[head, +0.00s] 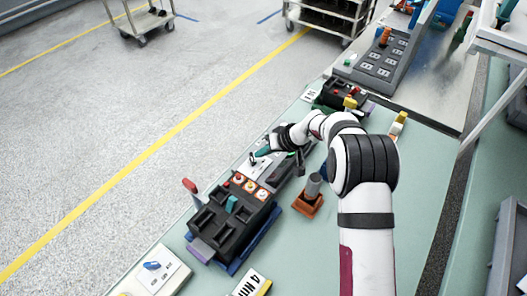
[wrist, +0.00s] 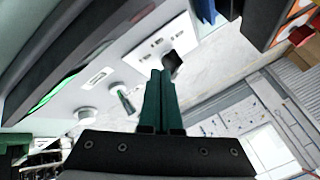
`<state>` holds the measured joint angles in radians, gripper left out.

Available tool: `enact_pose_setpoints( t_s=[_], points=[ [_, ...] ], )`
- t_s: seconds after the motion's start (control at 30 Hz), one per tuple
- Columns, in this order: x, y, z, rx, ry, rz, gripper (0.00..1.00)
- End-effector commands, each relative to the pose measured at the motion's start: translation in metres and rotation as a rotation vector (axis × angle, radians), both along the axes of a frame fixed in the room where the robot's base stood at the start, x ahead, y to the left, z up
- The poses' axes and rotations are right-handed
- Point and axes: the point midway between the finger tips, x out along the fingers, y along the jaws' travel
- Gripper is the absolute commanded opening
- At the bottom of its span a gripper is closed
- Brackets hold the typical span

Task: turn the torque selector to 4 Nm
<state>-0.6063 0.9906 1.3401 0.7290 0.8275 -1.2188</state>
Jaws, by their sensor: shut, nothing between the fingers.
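My gripper (head: 262,152) is shut and empty, with its teal fingers together. It is over a white panel (head: 251,168) near the bench's left edge. In the wrist view the gripper (wrist: 160,76) points at this white panel (wrist: 125,72), its tips close to a dark square knob (wrist: 173,64). I cannot tell whether they touch. A round white knob (wrist: 85,113) and a small dark-and-white switch (wrist: 122,97) are also on the panel. Which control is the torque selector, and its setting, I cannot read. A card reading "4 N", partly cut off (head: 249,284), lies at the front.
A black slotted fixture (head: 232,222) with orange buttons and a red lever (head: 190,186) stands in front of the panel. A second black unit (head: 344,95) is behind. The bench between has little free room.

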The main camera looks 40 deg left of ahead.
Motion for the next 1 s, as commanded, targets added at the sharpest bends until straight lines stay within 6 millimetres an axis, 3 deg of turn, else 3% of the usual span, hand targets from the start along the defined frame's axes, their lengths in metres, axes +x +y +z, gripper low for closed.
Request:
enact_pose_setpoints(
  t_s=[0.27,0.67,1.0],
  points=[
    [-0.002,0.006,0.000,0.001,0.000,0.086,0.00],
    [-0.002,0.015,-0.002,0.001,0.005,0.402,0.00],
    [-0.003,0.021,-0.002,0.000,0.011,0.398,0.00]
  ],
)
